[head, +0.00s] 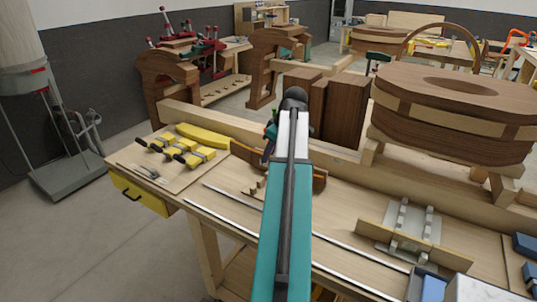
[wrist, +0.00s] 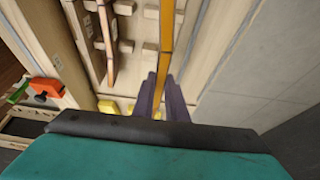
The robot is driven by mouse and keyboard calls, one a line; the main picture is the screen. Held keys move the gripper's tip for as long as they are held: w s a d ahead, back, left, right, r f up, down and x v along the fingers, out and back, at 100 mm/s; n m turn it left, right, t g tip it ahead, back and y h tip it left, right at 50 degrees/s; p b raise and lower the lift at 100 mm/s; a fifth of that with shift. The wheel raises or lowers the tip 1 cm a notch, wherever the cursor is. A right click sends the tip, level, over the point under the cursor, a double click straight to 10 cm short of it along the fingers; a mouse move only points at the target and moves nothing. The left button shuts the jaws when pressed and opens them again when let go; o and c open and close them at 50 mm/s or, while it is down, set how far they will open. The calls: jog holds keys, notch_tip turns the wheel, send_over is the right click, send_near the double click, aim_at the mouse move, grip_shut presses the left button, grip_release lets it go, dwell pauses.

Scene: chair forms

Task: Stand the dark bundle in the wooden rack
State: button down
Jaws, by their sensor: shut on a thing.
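My gripper shows in the wrist view as two purple-grey fingers (wrist: 161,97). They are shut on a long thin strip seen edge-on, which I take to be the dark bundle (wrist: 166,40); its edge looks orange-brown here. A second brown strip (wrist: 108,45) stands between pale pegs of the wooden rack (wrist: 126,46), to the left of the held bundle. The held bundle appears beside the pegs, with its height over the bench unclear. In the head view my arm hides the gripper and much of the rack; brown board ends (head: 318,180) show at its sides.
Yellow clamps (head: 190,150) lie on the bench at left. Dark brown blocks (head: 345,112) and a large oval wooden form (head: 455,105) stand behind the arm. A metal jig (head: 402,232) sits at right. Metal rails run along the front; open floor lies at left.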

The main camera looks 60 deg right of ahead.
jog(key=shift+f+b, duration=3.05)
jog(key=shift+f, duration=2.9)
jog(key=shift+f, duration=0.35)
jog(key=c, duration=1.7)
grip_release()
jog(key=shift+r, duration=0.15)
jog(key=shift+b+v, duration=1.95)
jog(key=shift+v, duration=4.85)
